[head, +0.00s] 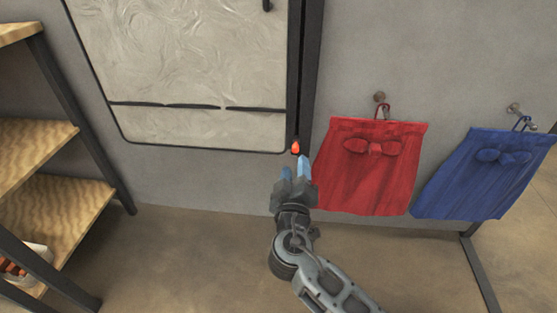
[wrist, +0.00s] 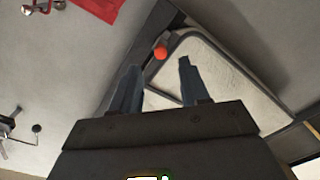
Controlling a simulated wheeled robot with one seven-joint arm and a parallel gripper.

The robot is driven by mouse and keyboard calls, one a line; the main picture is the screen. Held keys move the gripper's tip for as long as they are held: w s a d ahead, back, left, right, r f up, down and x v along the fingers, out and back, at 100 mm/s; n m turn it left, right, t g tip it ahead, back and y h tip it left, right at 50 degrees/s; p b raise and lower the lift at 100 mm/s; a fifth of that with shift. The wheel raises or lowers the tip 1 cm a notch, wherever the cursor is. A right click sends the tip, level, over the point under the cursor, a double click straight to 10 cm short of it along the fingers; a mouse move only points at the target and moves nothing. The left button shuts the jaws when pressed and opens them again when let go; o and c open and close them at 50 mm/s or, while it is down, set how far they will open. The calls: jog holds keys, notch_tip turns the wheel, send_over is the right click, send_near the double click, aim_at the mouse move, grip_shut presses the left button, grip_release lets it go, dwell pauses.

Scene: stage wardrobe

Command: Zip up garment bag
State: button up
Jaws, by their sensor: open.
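The garment bag (head: 190,60) is a pale, crinkled panel with dark edging, hanging upright against the grey wall. A dark vertical strip (head: 308,70) runs along its right side. A small orange-red pull (head: 295,147) sits at the bottom of that strip, near the bag's lower right corner. My gripper (head: 296,166) is open just below the pull, its bluish fingers pointing up at it. In the wrist view the pull (wrist: 160,51) shows just beyond the gap between the fingertips (wrist: 158,67), and the bag (wrist: 215,75) lies behind the right finger. I cannot see any contact.
A red cloth piece with a bow (head: 375,180) hangs on a wall hook close to the right of my gripper. A blue one (head: 480,175) hangs farther right. Wooden shelves (head: 60,215) with a dark frame stand at the left. The floor below the bag is clear.

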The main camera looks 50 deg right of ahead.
aim_at(295, 152)
jog(key=shift+w+d+r, duration=0.1)
jog(key=shift+w+d, duration=0.25)
jog(key=shift+w, duration=0.2)
jog(key=shift+b+x, duration=0.35)
jog(key=shift+x, duration=3.1)
grip_shut()
